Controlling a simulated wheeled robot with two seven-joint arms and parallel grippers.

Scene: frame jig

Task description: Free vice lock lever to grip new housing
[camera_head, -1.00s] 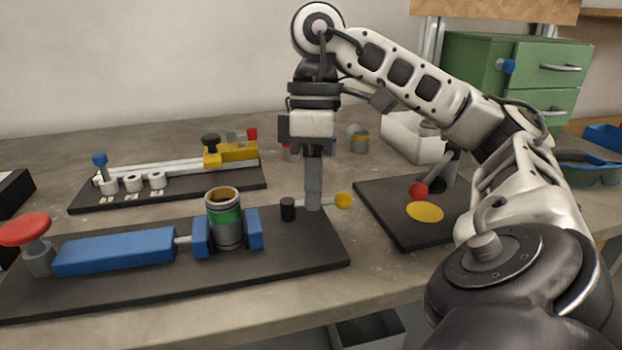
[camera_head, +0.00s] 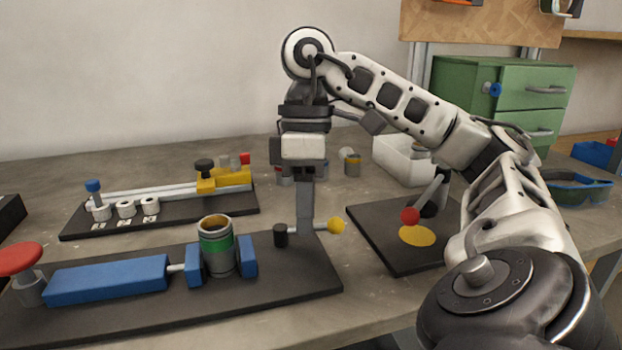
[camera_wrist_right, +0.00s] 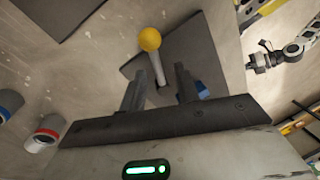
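The vice on the dark base plate (camera_head: 120,323) has a blue body (camera_head: 105,280), a red knob (camera_head: 18,258) and two blue jaws. A cylindrical housing (camera_head: 217,250) with a green band stands upright between the jaws. The lock lever has a black pivot (camera_head: 280,236) and a yellow ball end (camera_head: 336,226); the ball also shows in the right wrist view (camera_wrist_right: 150,39). My right gripper (camera_head: 306,230) points down over the lever. In the right wrist view its fingers (camera_wrist_right: 157,73) are apart, with the lever's rod between them. My left gripper is in no view.
Behind the vice is a dark plate (camera_head: 75,230) with white rings and a yellow clamp (camera_head: 222,180). To the right, another plate (camera_head: 375,245) holds a red-ball lever (camera_head: 410,216) and yellow disc (camera_head: 417,236). A white bin (camera_head: 395,158) and green drawers (camera_head: 465,80) stand behind.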

